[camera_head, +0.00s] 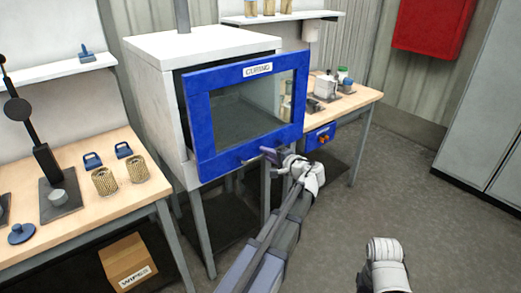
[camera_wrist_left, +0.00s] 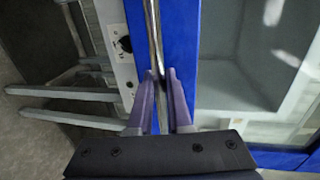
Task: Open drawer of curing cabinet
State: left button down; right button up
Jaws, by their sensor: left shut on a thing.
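The curing cabinet (camera_head: 150,90) is a white box on a grey stand, with a blue-framed glass front (camera_head: 200,120) labelled CURING. The front stands out from the body, with a dark gap along its top and left edge. My left gripper (camera_head: 268,155) is at the lower edge of the blue front. In the left wrist view its purple fingers (camera_wrist_left: 162,80) are shut on a metal bar handle (camera_wrist_left: 152,30) that runs along the blue frame. The hand hides part of the handle in the head view. My right gripper is not in view; only a white part of that arm shows at bottom right.
A wooden bench (camera_head: 110,215) with several tan cartridges and blue-handled items stands left. Another bench (camera_head: 360,98) with small containers stands right, behind the front. A cardboard box (camera_head: 128,262) sits under the left bench. The floor (camera_head: 400,185) at right is clear.

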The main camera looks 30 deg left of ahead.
pick_arm(q)
jog(key=f+v, duration=0.2)
jog(key=v, duration=0.7)
jog(key=f+v, duration=0.1)
jog(key=v, duration=0.8)
jog(key=shift+s+d+f, duration=0.25)
jog(key=shift+d+f, duration=0.05)
jog(key=shift+f, duration=0.2)
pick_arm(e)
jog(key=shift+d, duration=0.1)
pick_arm(q)
jog(key=c, duration=0.8)
grip_release()
jog(key=shift+c, duration=0.2)
